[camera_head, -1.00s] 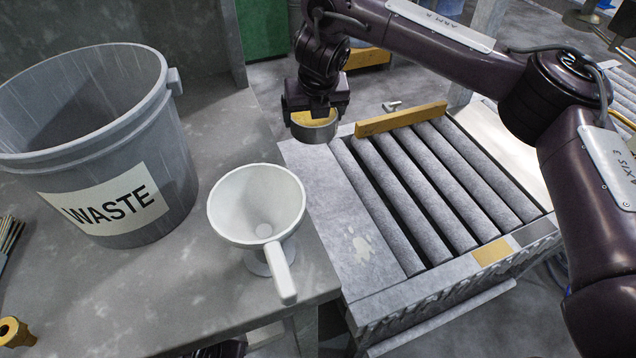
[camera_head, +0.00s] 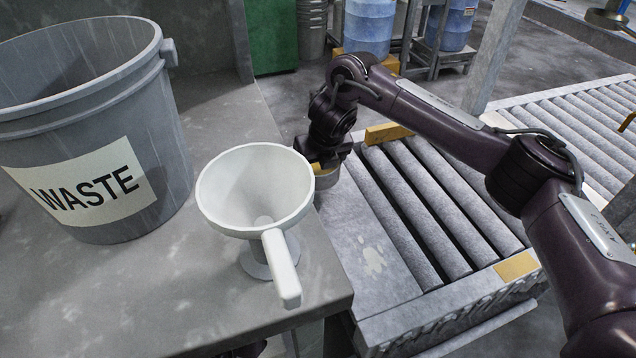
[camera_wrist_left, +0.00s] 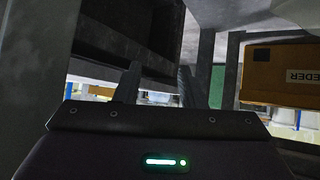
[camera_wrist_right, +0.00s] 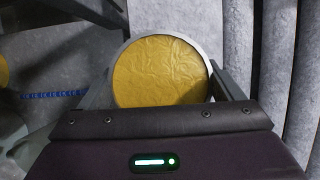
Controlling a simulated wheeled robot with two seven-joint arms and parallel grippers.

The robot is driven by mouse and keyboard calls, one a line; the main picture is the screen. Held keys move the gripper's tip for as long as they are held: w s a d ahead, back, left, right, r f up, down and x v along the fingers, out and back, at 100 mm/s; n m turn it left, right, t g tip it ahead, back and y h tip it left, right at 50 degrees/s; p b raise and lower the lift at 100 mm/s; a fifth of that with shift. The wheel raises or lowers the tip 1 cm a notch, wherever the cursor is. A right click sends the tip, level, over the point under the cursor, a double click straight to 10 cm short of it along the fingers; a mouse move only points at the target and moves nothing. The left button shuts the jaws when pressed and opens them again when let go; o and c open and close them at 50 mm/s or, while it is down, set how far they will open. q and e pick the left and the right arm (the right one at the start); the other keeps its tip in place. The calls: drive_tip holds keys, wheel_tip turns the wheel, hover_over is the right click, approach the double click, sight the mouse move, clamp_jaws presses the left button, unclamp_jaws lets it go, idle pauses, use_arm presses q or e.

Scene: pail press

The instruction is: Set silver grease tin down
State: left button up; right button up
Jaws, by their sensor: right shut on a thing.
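The silver grease tin (camera_head: 327,180) is a short round tin with yellow grease at its top. My right gripper (camera_head: 324,160) is shut on it, over the far left part of the roller conveyor's frame. The white funnel hides part of the tin in the head view; whether its base touches the frame I cannot tell. In the right wrist view the tin (camera_wrist_right: 160,72) sits upright between the two fingers, its wrinkled yellow face filling the rim. My left gripper (camera_wrist_left: 160,78) shows only in its own wrist view, with a gap between its fingers and nothing held.
A white funnel (camera_head: 255,190) with a handle stands near the edge of the grey table (camera_head: 150,300). A grey WASTE pail (camera_head: 85,130) stands left of it. The roller conveyor (camera_head: 420,205) has a bare grey side plate (camera_head: 375,270) and a yellow bar (camera_head: 388,133) at its far end.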

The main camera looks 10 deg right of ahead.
drive_tip(key=shift+f, duration=0.75)
wheel_tip(320, 180, down, 4)
drive_tip(key=shift+r+b, duration=0.25)
drive_tip(key=shift+b, duration=0.3)
drive_tip(key=shift+f, duration=0.1)
use_arm(q)
drive_tip(key=w+d+r+t+h, duration=0.1)
drive_tip(key=w+r+t, duration=0.3)
drive_tip(key=r, duration=0.5)
drive_tip(key=shift+w+t+h, duration=0.3)
drive_tip(key=shift+w+h, duration=0.2)
drive_tip(key=shift+w, duration=0.05)
use_arm(e)
drive_tip(key=o, duration=1)
drive_tip(key=shift+o, duration=0.2)
